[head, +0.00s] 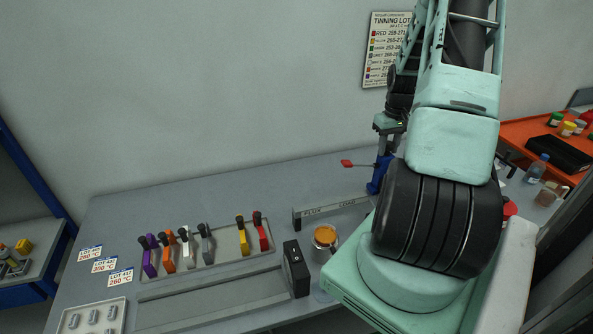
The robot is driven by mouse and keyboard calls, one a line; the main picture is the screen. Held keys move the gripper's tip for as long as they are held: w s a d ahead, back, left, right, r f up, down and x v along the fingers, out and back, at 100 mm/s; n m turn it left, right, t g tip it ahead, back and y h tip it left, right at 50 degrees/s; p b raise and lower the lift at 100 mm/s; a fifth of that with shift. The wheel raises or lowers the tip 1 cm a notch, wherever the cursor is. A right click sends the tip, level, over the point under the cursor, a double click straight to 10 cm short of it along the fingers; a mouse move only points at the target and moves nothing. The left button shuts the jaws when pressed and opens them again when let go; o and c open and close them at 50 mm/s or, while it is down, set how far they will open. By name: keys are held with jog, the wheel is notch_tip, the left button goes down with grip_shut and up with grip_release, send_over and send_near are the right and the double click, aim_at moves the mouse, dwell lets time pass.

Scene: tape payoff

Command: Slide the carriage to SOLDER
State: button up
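A blue upright piece (380,172) with a red pointer (347,163) stands at the back of the bench in the head view, and looks like the carriage. A grey legend strip (318,210) runs in front of it. The end of my arm, with what looks like my gripper (388,124), is just above the blue piece. Its fingers are too small and dark to tell whether they touch it or are closed.
A tray of coloured levers (210,245) stands at left on the grey bench. A black switch box (296,268) and a cup of orange stuff (325,240) stand in front of the strip. A wall chart (385,48) hangs behind. My large arm joint covers the bench's right part.

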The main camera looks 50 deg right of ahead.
jog(key=shift+o, duration=1.4)
jog(key=shift+r, duration=0.15)
jog(key=shift+r+p, duration=2.75)
jog(key=shift+r, duration=0.65)
